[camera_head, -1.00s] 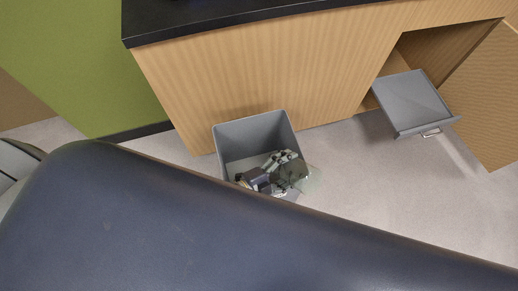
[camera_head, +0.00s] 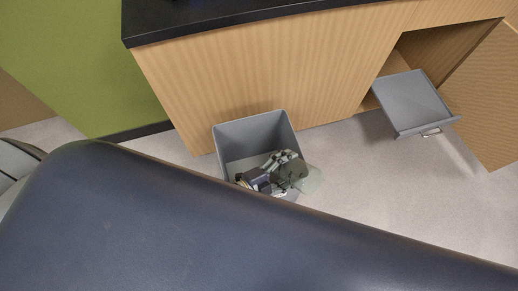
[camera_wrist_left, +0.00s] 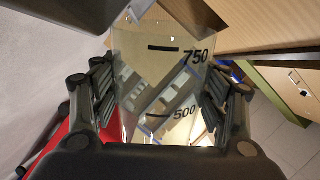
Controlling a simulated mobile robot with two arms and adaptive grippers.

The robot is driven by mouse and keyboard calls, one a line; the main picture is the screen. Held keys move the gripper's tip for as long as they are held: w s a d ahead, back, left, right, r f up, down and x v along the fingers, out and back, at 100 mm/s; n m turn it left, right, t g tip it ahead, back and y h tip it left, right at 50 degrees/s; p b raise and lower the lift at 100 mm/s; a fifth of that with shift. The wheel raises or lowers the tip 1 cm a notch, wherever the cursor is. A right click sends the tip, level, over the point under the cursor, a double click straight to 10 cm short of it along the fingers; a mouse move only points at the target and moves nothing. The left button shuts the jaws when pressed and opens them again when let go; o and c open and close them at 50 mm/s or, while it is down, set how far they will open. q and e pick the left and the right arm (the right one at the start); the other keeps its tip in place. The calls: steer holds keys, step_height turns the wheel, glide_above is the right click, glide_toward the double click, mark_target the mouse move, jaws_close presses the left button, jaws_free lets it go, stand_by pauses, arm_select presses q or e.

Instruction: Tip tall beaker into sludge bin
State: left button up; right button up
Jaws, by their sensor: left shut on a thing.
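The tall beaker is clear glass and shows in the left wrist view (camera_wrist_left: 160,75) with black marks 750 and 500. My left gripper (camera_wrist_left: 155,105) has a finger on each side of it and is shut on it. In the head view my left gripper (camera_head: 290,165) is over the grey sludge bin (camera_head: 252,133), and the beaker (camera_head: 313,181) sticks out to its right, at the bin's right side. The beaker's exact tilt and contents are hard to tell. My own dark body hides the bin's near part. My right gripper is not in view.
A wooden cabinet (camera_head: 255,75) with a black top (camera_head: 230,22) stands behind the bin. Floor (camera_head: 400,190) is clear to the right of the bin.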

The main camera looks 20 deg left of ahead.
arm_select(q)
steer(key=shift+s+d+f+m, duration=0.2)
steer(key=shift+d+m, duration=0.2)
steer(key=shift+m, duration=0.1)
steer(key=shift+s+d+f+m+y+b, duration=0.1)
steer(key=shift+s+d+m+y+b, duration=0.15)
steer(key=shift+m, duration=0.2)
steer(key=shift+d+f+m+y+b, duration=0.1)
steer(key=shift+m+y, duration=0.25)
steer(key=shift+m, duration=0.1)
steer(key=shift+f, duration=0.1)
